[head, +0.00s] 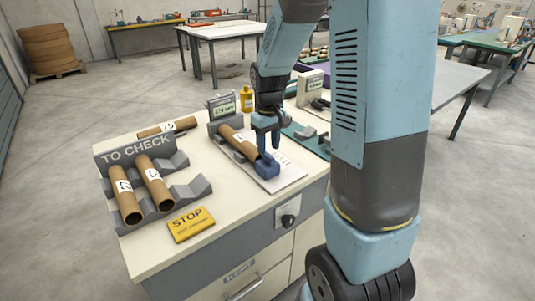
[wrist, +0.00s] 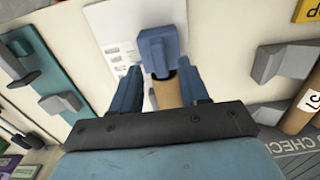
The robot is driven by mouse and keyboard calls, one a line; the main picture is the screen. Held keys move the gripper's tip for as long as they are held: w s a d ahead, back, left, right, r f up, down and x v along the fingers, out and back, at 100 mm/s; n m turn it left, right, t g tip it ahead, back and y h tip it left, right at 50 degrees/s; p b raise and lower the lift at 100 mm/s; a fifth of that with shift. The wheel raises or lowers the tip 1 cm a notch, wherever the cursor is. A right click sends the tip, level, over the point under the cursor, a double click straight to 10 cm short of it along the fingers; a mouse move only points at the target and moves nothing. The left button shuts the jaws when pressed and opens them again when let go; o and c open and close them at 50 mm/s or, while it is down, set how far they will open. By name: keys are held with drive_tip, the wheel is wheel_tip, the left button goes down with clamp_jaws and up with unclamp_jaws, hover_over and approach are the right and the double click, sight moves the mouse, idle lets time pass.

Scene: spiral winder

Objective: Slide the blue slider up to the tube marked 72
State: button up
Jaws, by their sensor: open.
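The blue slider (head: 267,167) stands on a pale plate near the front of the bench, at the near end of a brown cardboard tube (head: 238,144) lying in a grey cradle. Whether the two touch is hard to tell. The tube's white label is partly hidden and its number unreadable. My gripper (head: 266,128) points down just above the tube and slider. In the wrist view the slider (wrist: 157,46) lies just beyond my open gripper (wrist: 158,72), and part of the tube (wrist: 168,93) shows between the fingers. Nothing is held.
A grey TO CHECK rack (head: 133,148) on the left holds two labelled tubes (head: 124,196). Another tube (head: 167,128) lies behind it. A small display (head: 222,106) stands behind the cradle. A yellow STOP sign (head: 191,224) lies at the front. A green mat (head: 300,133) is at right.

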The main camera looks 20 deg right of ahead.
sight(268, 155)
wheel_tip(268, 155, up, 10)
drive_tip(key=shift+f, duration=0.2)
